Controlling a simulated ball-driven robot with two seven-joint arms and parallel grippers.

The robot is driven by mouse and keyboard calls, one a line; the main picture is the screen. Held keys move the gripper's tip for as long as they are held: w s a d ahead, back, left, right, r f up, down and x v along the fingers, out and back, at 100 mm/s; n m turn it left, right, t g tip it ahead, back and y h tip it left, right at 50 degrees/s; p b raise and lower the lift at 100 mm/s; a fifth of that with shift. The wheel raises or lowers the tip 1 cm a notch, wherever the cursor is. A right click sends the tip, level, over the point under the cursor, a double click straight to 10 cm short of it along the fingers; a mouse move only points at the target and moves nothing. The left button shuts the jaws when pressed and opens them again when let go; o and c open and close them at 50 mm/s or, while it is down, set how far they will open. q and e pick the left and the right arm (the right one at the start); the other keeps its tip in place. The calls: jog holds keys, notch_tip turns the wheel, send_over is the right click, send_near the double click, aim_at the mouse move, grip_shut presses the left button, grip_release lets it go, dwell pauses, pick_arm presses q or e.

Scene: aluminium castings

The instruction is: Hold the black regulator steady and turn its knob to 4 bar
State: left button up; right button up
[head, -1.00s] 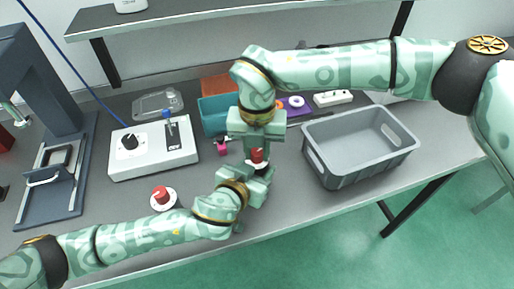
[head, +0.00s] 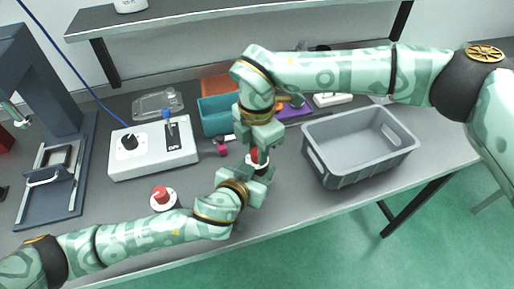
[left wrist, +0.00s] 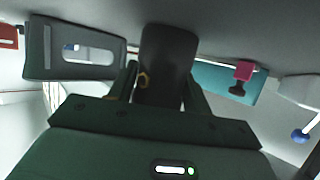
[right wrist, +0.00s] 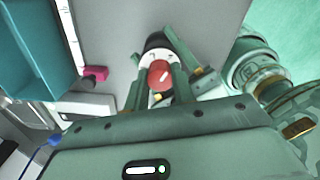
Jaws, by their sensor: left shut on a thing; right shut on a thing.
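The black regulator (left wrist: 165,62) stands between the fingers of my left gripper (left wrist: 160,92), which is shut on its dark body. In the right wrist view the regulator shows a white dial ring (right wrist: 158,56) and a red knob (right wrist: 160,76) with a pale pointer mark. My right gripper (right wrist: 158,80) comes from above and is shut on the red knob, one finger on each side. In the head view the knob (head: 254,155) shows between my right gripper (head: 257,158) and my left gripper (head: 257,183). The dial's numbers are too small to read.
Another red knob on a white dial (head: 162,207) stands to the left. Behind are a white control box (head: 150,160), a pink clamp (head: 221,150) and a teal bin (head: 215,116). A grey crate (head: 350,165) is at the right. The front bench edge is close.

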pick_arm(q)
jog(key=shift+s, duration=0.1)
pick_arm(e)
jog(key=shift+w+d+m, duration=0.1)
jog(key=shift+w+m, duration=0.1)
jog(key=shift+m, duration=0.3)
jog(key=o, duration=1)
jog(key=shift+s, duration=0.1)
notch_tip(320, 180, up, 12)
pick_arm(q)
jog(key=o, duration=1.2)
